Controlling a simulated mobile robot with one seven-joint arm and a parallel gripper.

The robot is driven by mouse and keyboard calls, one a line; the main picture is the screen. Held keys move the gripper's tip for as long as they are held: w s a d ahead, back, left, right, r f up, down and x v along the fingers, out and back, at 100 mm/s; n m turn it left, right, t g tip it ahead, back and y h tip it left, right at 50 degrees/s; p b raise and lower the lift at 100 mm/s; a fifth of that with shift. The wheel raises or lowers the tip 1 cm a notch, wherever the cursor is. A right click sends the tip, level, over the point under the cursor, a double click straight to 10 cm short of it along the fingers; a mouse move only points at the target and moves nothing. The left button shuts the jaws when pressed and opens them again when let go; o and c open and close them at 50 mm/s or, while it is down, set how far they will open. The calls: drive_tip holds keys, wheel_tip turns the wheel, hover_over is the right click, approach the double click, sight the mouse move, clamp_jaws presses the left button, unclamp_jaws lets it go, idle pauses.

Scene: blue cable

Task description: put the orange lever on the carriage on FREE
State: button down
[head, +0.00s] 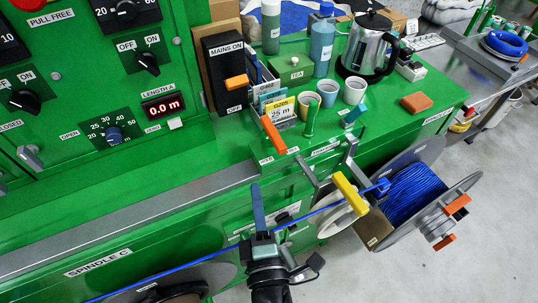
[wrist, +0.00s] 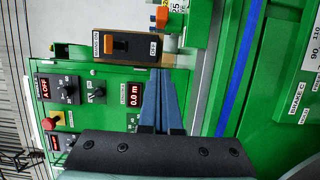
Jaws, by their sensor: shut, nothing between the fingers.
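An orange lever (head: 273,135) stands tilted at the front edge of the green bench top, with small labels below it too small to read surely. An orange piece (wrist: 162,17), perhaps the same lever, shows at the top of the wrist view. My gripper (head: 257,188) has its blue fingers together and empty, below and apart from the lever in the head view. The fingers (wrist: 158,72) also show together in the wrist view. The blue cable (head: 325,208) runs from the spool (head: 415,195) past my gripper to the lower left.
A yellow lever (head: 350,194) is right of my gripper. A green lever (head: 311,117) and cups (head: 328,92) stand near the orange lever. The black MAINS ON box (head: 224,72) has its own orange switch. A kettle (head: 368,45) stands behind.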

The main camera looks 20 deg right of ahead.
sight(273, 138)
drive_tip(key=w+d+p, duration=0.4)
drive_tip(key=w+d, duration=0.2)
drive_tip(key=w, duration=0.2)
drive_tip(key=shift+d, duration=0.15)
